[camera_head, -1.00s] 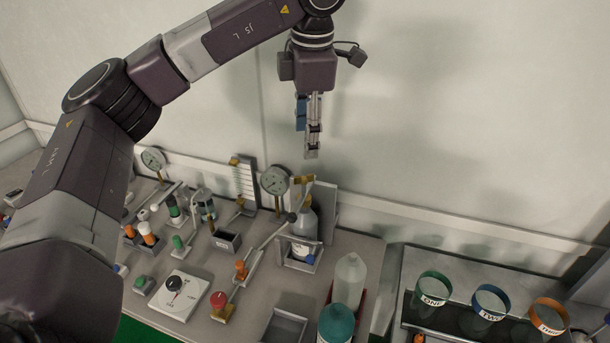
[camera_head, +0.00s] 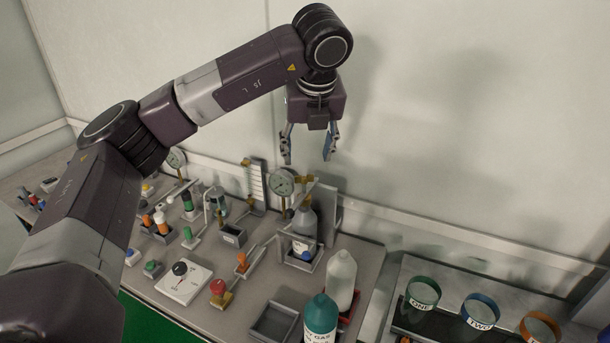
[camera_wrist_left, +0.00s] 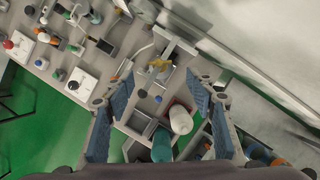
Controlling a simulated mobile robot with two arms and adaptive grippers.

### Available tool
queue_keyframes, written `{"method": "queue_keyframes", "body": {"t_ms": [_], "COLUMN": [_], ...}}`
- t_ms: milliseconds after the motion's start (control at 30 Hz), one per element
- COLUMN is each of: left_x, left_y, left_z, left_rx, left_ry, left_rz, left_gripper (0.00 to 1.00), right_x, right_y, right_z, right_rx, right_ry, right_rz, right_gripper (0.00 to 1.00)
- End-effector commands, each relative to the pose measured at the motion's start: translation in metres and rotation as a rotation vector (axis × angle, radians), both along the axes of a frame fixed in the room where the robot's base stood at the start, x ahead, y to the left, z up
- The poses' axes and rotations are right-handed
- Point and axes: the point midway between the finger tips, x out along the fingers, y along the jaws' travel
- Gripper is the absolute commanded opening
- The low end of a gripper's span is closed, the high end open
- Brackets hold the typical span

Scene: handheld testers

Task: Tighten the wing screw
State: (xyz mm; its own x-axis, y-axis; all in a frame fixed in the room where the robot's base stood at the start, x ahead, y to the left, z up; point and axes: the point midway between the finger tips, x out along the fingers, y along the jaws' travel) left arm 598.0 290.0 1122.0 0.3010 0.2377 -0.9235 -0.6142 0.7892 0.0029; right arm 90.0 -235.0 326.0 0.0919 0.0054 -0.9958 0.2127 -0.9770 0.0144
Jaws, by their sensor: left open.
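A small brass-coloured piece, which looks like the wing screw (camera_head: 304,187), sits at the top of a grey stand holding a clear bottle (camera_head: 304,222). In the left wrist view, a yellow-brass piece (camera_wrist_left: 158,66) shows ahead, between the directions of the two fingers. Its exact shape is too small to tell. My left gripper (camera_head: 307,158) points down above the stand, fingers spread, empty and apart from the piece. Its blue-padded fingers also frame the left wrist view (camera_wrist_left: 158,95). My right gripper is not in view.
A dial gauge (camera_head: 283,182) stands just left of the brass piece. A white bottle (camera_head: 341,278) and a teal bottle (camera_head: 320,318) stand in front. Several switches and knobs fill the bench's left. Ring-topped cups (camera_head: 423,292) stand at right. The wall is close behind.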

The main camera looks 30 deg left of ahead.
Motion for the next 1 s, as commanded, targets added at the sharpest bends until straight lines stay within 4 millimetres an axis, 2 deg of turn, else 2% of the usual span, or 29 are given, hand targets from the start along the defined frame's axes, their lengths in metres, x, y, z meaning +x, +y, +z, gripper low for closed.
{"method": "queue_keyframes", "body": {"t_ms": [533,867,1000], "left_x": [0.021,0.023,0.023], "left_y": [0.018,0.019,0.019], "left_z": [-0.065,-0.071,-0.071], "left_rx": [-0.001,-0.001,-0.001], "left_ry": [0.001,-0.002,-0.002], "left_rz": [0.009,0.007,0.007], "left_gripper": [0.51,0.51,0.39], "right_x": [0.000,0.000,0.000], "right_y": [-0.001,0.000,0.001], "right_z": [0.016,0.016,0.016], "right_rx": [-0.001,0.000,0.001], "right_ry": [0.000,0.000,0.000], "right_rz": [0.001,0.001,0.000], "right_gripper": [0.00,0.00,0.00]}}
